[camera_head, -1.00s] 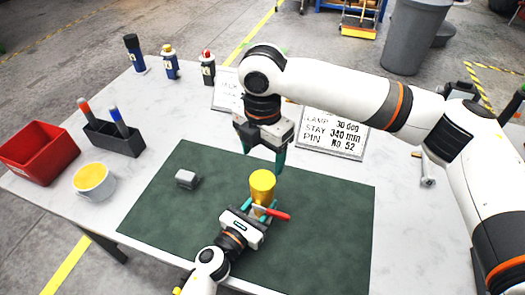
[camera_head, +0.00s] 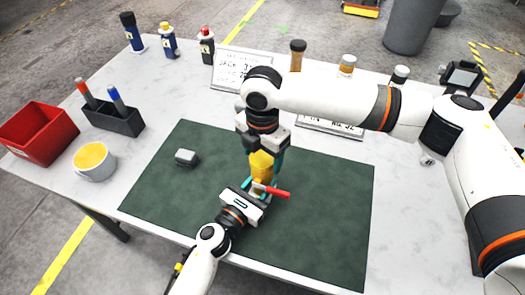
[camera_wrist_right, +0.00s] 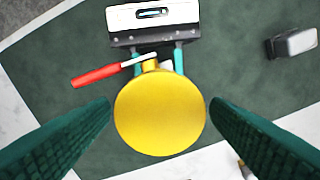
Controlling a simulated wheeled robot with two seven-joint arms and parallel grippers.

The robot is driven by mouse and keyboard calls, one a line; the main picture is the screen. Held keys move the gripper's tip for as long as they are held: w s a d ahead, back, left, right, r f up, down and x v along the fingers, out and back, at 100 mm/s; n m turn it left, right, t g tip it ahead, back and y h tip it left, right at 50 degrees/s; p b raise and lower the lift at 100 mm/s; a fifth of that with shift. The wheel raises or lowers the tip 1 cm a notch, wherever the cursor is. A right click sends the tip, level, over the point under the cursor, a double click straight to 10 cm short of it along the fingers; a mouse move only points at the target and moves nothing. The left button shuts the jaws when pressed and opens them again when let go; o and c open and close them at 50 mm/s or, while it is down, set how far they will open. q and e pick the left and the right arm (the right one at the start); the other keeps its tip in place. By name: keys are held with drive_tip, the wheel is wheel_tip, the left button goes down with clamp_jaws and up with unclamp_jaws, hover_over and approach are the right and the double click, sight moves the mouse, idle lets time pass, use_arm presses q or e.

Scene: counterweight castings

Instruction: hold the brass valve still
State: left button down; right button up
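The brass valve (camera_head: 261,165) stands on the green mat (camera_head: 160,199). It has a round yellow top and a red-handled lever (camera_head: 277,192) at its side. My right gripper (camera_head: 264,160) is above it, pointing down. In the right wrist view, the yellow top (camera_wrist_right: 160,113) lies between the right fingers (camera_wrist_right: 160,105), with a thin gap on each side, so this gripper is open. My left gripper (camera_head: 257,190) reaches in from the front. Its teal fingers close on both sides of the valve's lower body; the yellow top hides their tips.
A small grey block (camera_head: 186,157) lies on the mat. To the left are a cup (camera_head: 95,166), a pen holder (camera_head: 115,120) and a red bin (camera_head: 38,132). Bottles and sign plates (camera_head: 241,67) line the back. The mat's right part is clear.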

drive_tip(key=c, duration=0.9)
drive_tip(key=shift+c, duration=0.2)
drive_tip(key=o, duration=1.1)
drive_tip(key=shift+o, duration=0.2)
wheel_tip(320, 180, up, 12)
use_arm(q)
drive_tip(key=c, duration=0.7)
unclamp_jaws()
drive_tip(key=shift+c, duration=0.2)
